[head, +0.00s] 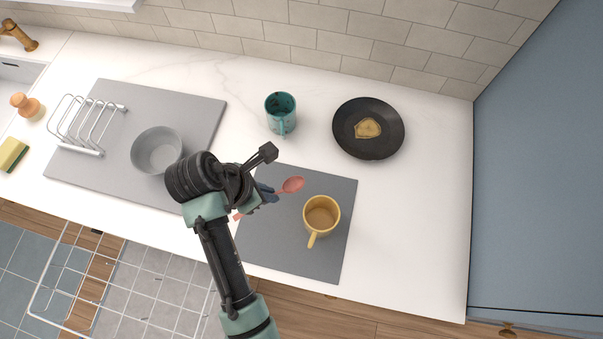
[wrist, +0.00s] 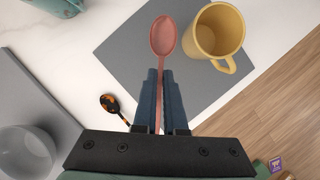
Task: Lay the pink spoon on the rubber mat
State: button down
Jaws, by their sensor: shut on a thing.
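The pink spoon (head: 292,184) is held in my gripper (head: 267,194), its bowl pointing right in the head view. In the wrist view the spoon (wrist: 163,38) runs up from between the two fingers of my gripper (wrist: 160,85), which are shut on its handle. The rubber mat (head: 290,258) is the dark grey square on the white counter, and it also shows in the wrist view (wrist: 120,50). The spoon's bowl is over the mat. I cannot tell how high it is above it. My arm hides part of the mat's left side.
A yellow mug (head: 321,217) stands on the mat, right of the spoon. A teal mug (head: 281,114) and a black pan (head: 385,145) stand behind. A grey bowl (head: 156,150) and a rack (head: 88,125) are on a grey board. A dark mottled spoon (wrist: 110,103) lies left of my fingers.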

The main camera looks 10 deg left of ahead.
jog(key=shift+w+f, duration=0.15)
jog(key=shift+f, duration=0.05)
send_over(279, 207)
jog(key=s, duration=0.1)
jog(key=f, duration=0.3)
jog(key=a+f, duration=0.1)
jog(key=f, duration=0.1)
jog(key=shift+s, duration=0.1)
jog(key=shift+f+p, duration=0.35)
jog(key=shift+f, duration=1.9)
jog(key=shift+f, duration=0.1)
jog(key=c, duration=1)
grip_release()
jog(key=v, duration=1.2)
